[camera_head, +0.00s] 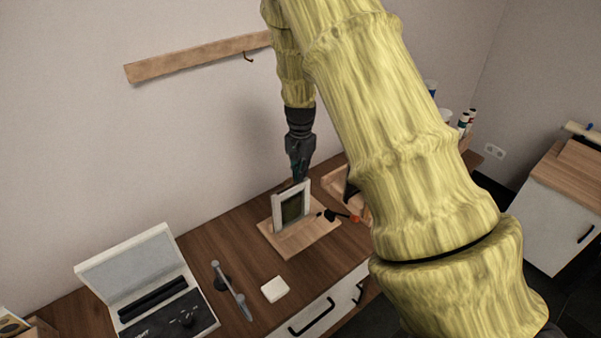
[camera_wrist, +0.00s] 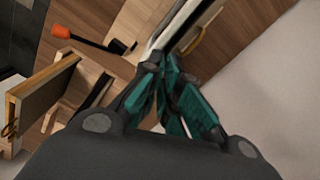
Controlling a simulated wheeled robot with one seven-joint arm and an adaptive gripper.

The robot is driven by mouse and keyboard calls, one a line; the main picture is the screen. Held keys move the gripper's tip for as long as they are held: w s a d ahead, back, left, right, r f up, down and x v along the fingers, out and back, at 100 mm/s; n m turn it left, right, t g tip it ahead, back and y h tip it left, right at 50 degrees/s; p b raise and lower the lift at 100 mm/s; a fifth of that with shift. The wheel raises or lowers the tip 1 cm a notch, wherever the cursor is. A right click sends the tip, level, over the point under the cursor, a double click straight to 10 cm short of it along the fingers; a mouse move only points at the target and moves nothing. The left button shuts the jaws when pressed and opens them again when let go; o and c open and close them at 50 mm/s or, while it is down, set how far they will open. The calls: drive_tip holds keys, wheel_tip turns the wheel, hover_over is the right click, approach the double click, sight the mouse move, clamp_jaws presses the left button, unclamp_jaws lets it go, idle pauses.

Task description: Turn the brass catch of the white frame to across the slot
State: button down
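The white frame (camera_head: 277,212) stands upright on a light wooden board (camera_head: 301,239) on the table, with a dark panel inside it. In the wrist view its white edge (camera_wrist: 178,24) runs up from the fingertips. A curved brass-coloured piece (camera_wrist: 194,41), seemingly the catch, shows beside that edge, just right of the fingertips; its exact angle to the slot is unclear. My gripper (camera_head: 299,178) points down at the frame's top edge. In the wrist view its teal fingertips (camera_wrist: 164,62) are close together at the frame's edge, with nothing clearly between them.
An orange-ended dark tool (camera_wrist: 60,31) lies by the frame. A wooden stand (camera_wrist: 42,86) is close beside it. An open white case (camera_head: 130,262), a grey bar-shaped object (camera_head: 232,290) and a white block (camera_head: 274,289) lie to the left. A wooden rail (camera_head: 195,58) is on the wall.

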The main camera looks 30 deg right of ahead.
drive_tip(key=c, duration=1.7)
unclamp_jaws()
drive_tip(key=shift+o, duration=0.2)
wheel_tip(320, 180, up, 12)
